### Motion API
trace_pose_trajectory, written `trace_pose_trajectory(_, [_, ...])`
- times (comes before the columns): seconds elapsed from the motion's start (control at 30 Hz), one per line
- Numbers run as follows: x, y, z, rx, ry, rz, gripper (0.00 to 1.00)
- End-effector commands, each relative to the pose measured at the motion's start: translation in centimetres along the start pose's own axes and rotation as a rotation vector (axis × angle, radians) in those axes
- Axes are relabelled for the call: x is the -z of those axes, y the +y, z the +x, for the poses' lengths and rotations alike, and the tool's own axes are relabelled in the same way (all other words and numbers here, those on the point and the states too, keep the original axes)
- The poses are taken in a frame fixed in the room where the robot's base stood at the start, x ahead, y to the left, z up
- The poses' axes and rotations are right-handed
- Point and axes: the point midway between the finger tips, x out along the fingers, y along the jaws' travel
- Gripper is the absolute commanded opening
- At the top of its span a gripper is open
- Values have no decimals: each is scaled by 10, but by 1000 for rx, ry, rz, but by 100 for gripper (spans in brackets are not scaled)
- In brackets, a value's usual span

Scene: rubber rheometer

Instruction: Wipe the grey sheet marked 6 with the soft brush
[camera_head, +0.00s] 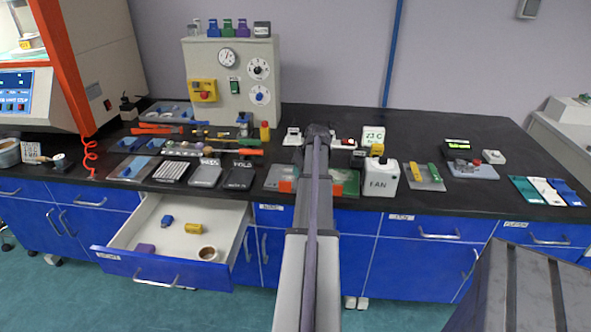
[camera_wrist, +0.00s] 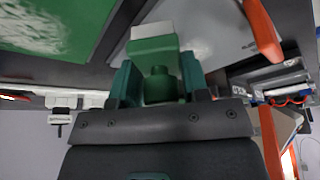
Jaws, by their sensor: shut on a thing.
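In the wrist view my gripper (camera_wrist: 158,82) is shut on a green-handled tool with a pale, flat end, which looks like the soft brush (camera_wrist: 153,48). The pale end lies over the edge of a grey sheet (camera_wrist: 205,35) dusted with white powder. I cannot tell whether it touches the sheet. No number is readable on it. A green sheet (camera_wrist: 50,25), also with white powder, lies to the left. In the head view my arm covers the brush and gripper; part of the green sheet (camera_head: 348,183) shows right of the arm.
An orange bar (camera_wrist: 261,30) stands beside the grey sheet. Black-framed trays (camera_head: 238,177) and several tools lie to the left. An open drawer (camera_head: 150,262) juts out at front left. The bench is clear at the back right.

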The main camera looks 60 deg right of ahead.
Motion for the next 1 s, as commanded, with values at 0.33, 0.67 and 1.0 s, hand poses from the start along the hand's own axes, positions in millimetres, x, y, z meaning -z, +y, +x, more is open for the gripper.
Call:
trace_pose_trajectory(0.33, [7, 13, 2, -2, -2, 0, 23])
trace_pose_trajectory(0.67, [16, 10, 4, -1, -1, -1, 23])
trace_pose_trajectory(1.0, [36, -11, 11, -1, -1, 0, 23])
